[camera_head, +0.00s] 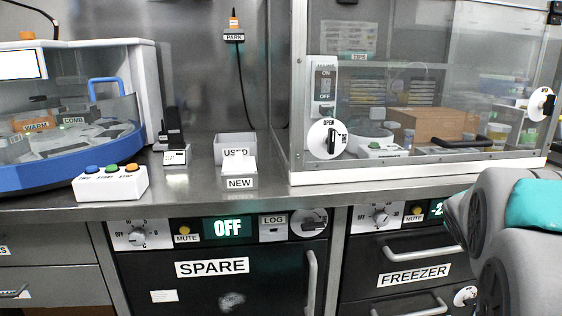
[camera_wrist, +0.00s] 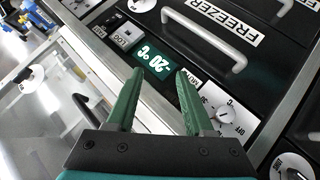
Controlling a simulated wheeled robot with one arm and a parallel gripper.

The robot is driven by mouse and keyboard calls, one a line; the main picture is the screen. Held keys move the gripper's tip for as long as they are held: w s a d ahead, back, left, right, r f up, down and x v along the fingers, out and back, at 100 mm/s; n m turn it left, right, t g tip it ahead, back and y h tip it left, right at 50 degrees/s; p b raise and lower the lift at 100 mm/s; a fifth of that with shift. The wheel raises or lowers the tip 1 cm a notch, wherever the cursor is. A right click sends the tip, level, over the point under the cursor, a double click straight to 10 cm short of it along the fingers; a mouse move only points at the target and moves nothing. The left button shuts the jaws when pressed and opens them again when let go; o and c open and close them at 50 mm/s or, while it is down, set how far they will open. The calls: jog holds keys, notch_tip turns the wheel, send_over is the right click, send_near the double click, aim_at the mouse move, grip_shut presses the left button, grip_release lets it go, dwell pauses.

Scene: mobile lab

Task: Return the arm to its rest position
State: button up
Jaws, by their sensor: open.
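My arm shows at the right edge of the head view as grey links with a teal band; its gripper is out of that frame. In the wrist view my gripper (camera_wrist: 157,90) has two green fingers spread apart with nothing between them. The fingers look apart from the panel, though the exact distance is unclear.
The freezer (camera_head: 413,274) and spare unit (camera_head: 213,268) have protruding handles below the steel counter (camera_head: 240,205). A glass-fronted cabinet (camera_head: 297,100) stands on the counter at right. A blue-based machine (camera_head: 70,172) and white button box (camera_head: 110,187) are at left.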

jog(key=s+a+f+m+g+y, duration=0.2)
jog(key=s+a+f+g+y, duration=0.3)
jog(key=s+a+f, duration=0.85)
jog(key=s+a+f+g+y, duration=0.2)
jog(key=s+a+g, duration=0.4)
jog(key=s+a, duration=0.9)
jog(key=s+f, duration=0.1)
jog(key=s, duration=0.2)
jog(key=shift+s+a, duration=0.25)
jog(key=shift+s, duration=0.05)
